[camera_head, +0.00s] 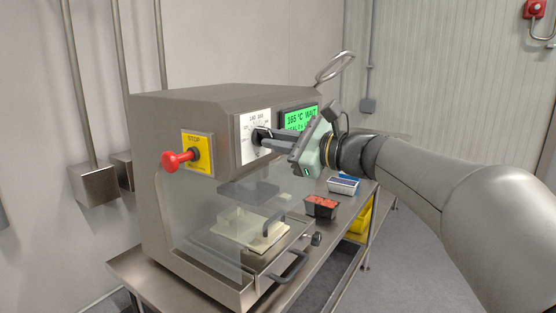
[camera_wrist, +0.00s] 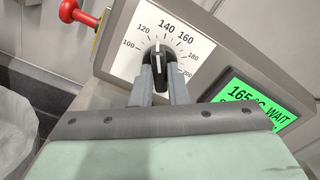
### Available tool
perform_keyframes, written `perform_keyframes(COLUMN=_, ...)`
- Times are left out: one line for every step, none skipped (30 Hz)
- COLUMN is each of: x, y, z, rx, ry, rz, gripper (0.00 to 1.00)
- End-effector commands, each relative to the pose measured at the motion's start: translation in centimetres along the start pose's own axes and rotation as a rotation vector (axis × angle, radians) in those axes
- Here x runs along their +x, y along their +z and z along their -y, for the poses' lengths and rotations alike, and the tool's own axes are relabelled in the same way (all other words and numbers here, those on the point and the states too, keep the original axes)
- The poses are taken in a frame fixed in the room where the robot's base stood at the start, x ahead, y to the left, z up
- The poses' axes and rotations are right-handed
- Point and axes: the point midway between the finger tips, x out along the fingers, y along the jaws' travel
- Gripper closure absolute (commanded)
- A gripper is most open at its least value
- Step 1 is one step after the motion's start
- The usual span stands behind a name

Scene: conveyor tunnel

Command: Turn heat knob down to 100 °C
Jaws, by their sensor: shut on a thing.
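The black heat knob (camera_wrist: 158,55) sits on a white dial plate (camera_wrist: 185,68) marked from 100 to 200. Its white pointer line points almost straight up in the wrist view, between the 120 and 140 marks, nearer to 140. My gripper (camera_wrist: 160,76) is shut on the knob, with one finger on each side of it. In the head view my gripper (camera_head: 264,138) reaches in from the right to the knob, and the fingers partly hide the dial. The green display (camera_head: 300,118) reads 165 °C WAIT; its lower line is partly covered.
A red stop knob (camera_head: 180,159) on a yellow plate sticks out left of the dial. Below are a clear guard, a drawer with a dark handle (camera_head: 290,268) and a steel table. Trays with red (camera_head: 321,205) and blue-white (camera_head: 343,185) contents stand behind, at the right.

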Motion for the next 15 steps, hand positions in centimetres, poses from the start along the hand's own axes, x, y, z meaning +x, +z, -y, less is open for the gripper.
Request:
perform_keyframes(x=-0.02, y=-0.61, z=-0.40, rx=-0.046, ry=-0.001, rz=0.001, gripper=1.00)
perform_keyframes(x=-0.02, y=-0.58, z=-0.38, rx=-0.073, ry=-0.001, rz=0.001, gripper=1.00)
perform_keyframes(x=-0.02, y=-0.60, z=-0.39, rx=-0.112, ry=0.000, rz=0.001, gripper=1.00)
perform_keyframes(x=-0.02, y=-0.60, z=-0.39, rx=-0.140, ry=0.000, rz=0.000, gripper=1.00)
perform_keyframes(x=-0.01, y=-0.58, z=-0.37, rx=-0.169, ry=0.000, rz=0.000, gripper=1.00)
perform_keyframes(x=-0.01, y=-0.58, z=-0.37, rx=-0.207, ry=0.000, rz=0.001, gripper=1.00)
perform_keyframes(x=-0.01, y=-0.56, z=-0.36, rx=-0.235, ry=-0.001, rz=0.001, gripper=1.00)
perform_keyframes(x=-0.01, y=-0.57, z=-0.36, rx=-0.264, ry=0.000, rz=0.000, gripper=1.00)
perform_keyframes(x=-0.01, y=-0.57, z=-0.36, rx=-0.301, ry=0.000, rz=0.000, gripper=1.00)
perform_keyframes(x=-0.01, y=-0.55, z=-0.34, rx=-0.331, ry=0.000, rz=0.001, gripper=1.00)
perform_keyframes(x=-0.01, y=-0.56, z=-0.35, rx=-0.358, ry=0.000, rz=0.001, gripper=1.00)
perform_keyframes(x=-0.01, y=-0.53, z=-0.33, rx=-0.397, ry=0.000, rz=0.001, gripper=1.00)
perform_keyframes(x=-0.01, y=-0.54, z=-0.34, rx=-0.425, ry=0.000, rz=0.000, gripper=1.00)
perform_keyframes(x=-0.01, y=-0.54, z=-0.33, rx=-0.453, ry=0.000, rz=0.000, gripper=1.00)
perform_keyframes(x=-0.01, y=-0.50, z=-0.31, rx=-0.492, ry=0.000, rz=0.001, gripper=1.00)
